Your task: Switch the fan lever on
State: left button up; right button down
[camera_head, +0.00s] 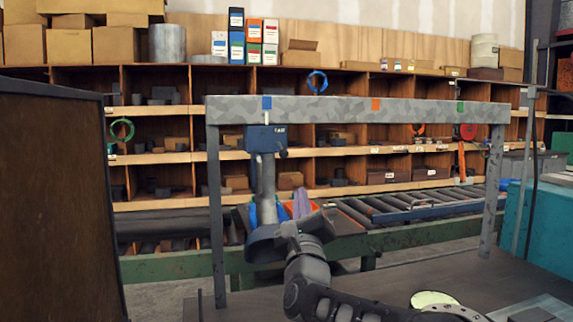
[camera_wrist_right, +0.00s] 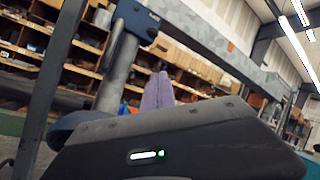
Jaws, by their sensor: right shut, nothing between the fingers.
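A blue box (camera_head: 259,139) with small white lettering hangs under a grey mottled beam, at the top of a grey vertical pipe (camera_head: 266,178). A small dark knob (camera_head: 284,153), which may be the lever's end, sticks out at its lower right. In the right wrist view the blue box (camera_wrist_right: 138,20) is at upper left, with the knob (camera_wrist_right: 150,33) beside it. My right gripper (camera_head: 302,203) points up, right of the pipe and below the box, apart from the knob. Its lavender fingers (camera_wrist_right: 158,90) are together and empty. My left gripper is out of view.
The grey beam (camera_head: 340,110) on two posts spans the middle, bearing blue, orange and green marks. A blue round flange (camera_head: 264,246) sits at the pipe's foot. Behind are a roller conveyor (camera_head: 400,205) and shelves of bins. A dark brown panel (camera_head: 55,200) blocks the left.

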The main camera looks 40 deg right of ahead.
aim_at(281, 149)
jog(key=shift+s, duration=0.1)
jog(key=w+d+r+p, duration=0.1)
jog(key=w+r+p, duration=0.4)
jog(key=w+r, duration=0.1)
jog(key=shift+w+d+r, duration=0.25)
jog(key=shift+w+d, duration=0.1)
jog(key=shift+d, duration=0.05)
dwell(0.4)
jog(key=shift+r, duration=0.1)
